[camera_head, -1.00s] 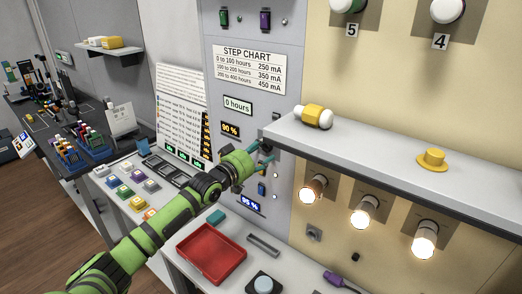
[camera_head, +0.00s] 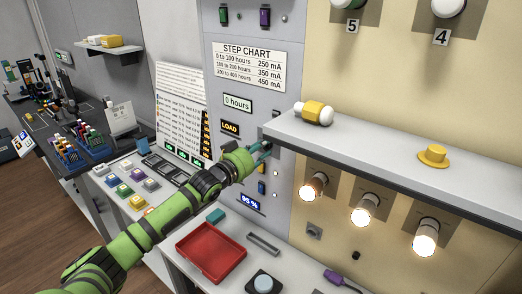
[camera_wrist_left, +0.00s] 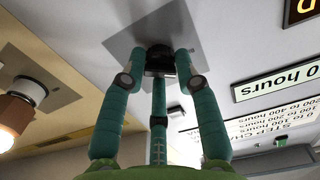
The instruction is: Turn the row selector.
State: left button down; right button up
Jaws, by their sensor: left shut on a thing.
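The row selector is a small dark knob (camera_wrist_left: 160,52) on the grey panel (camera_head: 285,105), seen upside down in the left wrist view. My left gripper (camera_head: 263,150) reaches the panel just left of the shelf's end. In the left wrist view its teal fingers (camera_wrist_left: 157,62) are closed around the knob, with fingertips on both sides of it and a third finger below. The fingers hide most of the knob in the head view. My right gripper is not in view.
A grey shelf (camera_head: 390,165) with a yellow-and-white bulb (camera_head: 314,112) and a yellow hat-shaped piece (camera_head: 433,155) runs close to the right of my gripper. Lit lamps (camera_head: 364,212) sit below it. A red tray (camera_head: 211,252) lies on the bench under my arm.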

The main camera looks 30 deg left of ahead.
pick_arm(q)
jog(key=m, duration=0.5)
jog(key=shift+r+m, duration=0.2)
jog(key=shift+m, duration=0.2)
dwell(0.4)
jog(key=c, duration=0.9)
grip_release()
jog(key=shift+f, duration=0.15)
jog(key=s, duration=1.2)
jog(key=shift+a, duration=0.4)
